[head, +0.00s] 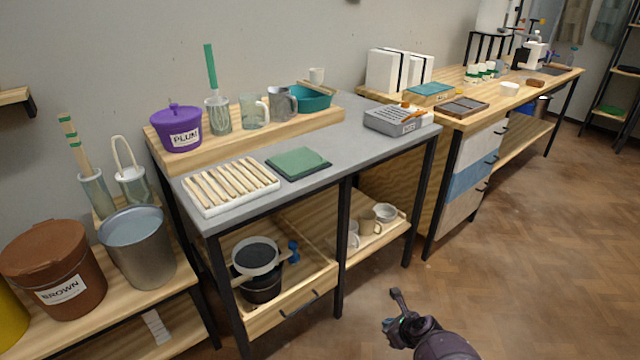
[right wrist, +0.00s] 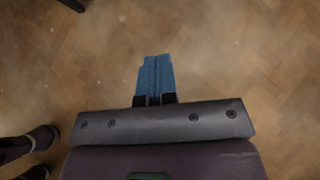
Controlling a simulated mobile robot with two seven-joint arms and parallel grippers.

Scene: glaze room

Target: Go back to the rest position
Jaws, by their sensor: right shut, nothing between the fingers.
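My right gripper (head: 397,294) is at the bottom of the head view, over the wooden floor in front of the grey-topped table. It is apart from the table and everything on it. In the right wrist view its blue fingers (right wrist: 155,78) are pressed together with nothing between them, and only floor lies beyond. My left gripper is not in view.
The grey-topped table (head: 355,140) carries a purple PLUM bucket (head: 177,128), a ribbed white tray (head: 230,186) and a green slab (head: 298,162). A brown bucket (head: 56,262) stands on a low shelf at left. The floor (head: 530,240) at right is clear.

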